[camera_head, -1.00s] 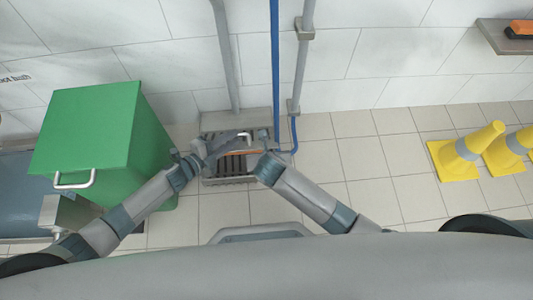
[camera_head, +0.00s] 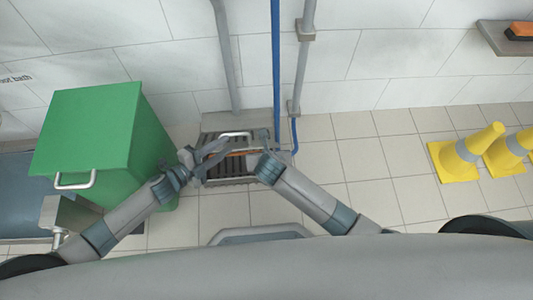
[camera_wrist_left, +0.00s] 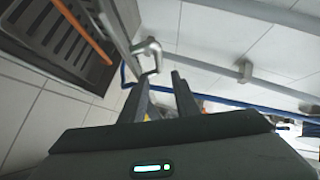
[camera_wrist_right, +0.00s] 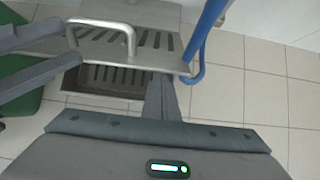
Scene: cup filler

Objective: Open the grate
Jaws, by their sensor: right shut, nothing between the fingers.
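The metal grate (camera_head: 210,126) is at the foot of the wall in the head view. In the right wrist view, the slotted grate (camera_wrist_right: 160,41) is tilted up, with its handle (camera_wrist_right: 132,40) on it and a gap below. A dark slotted pit (camera_wrist_right: 102,82) shows under it; it also shows in the left wrist view (camera_wrist_left: 55,40). My left gripper (camera_head: 225,147) is open and empty, beside the grate. In the left wrist view the handle (camera_wrist_left: 150,52) lies just beyond its parted fingers. My right gripper (camera_wrist_right: 165,98) is shut and empty, its tip at the grate's right edge.
A green bin (camera_head: 100,130) stands close on the left. A blue pipe (camera_head: 275,60) and grey pipes (camera_head: 303,60) run down the wall behind. Yellow cones (camera_head: 462,152) stand at the right. The tiled floor between the grate and the cones is clear.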

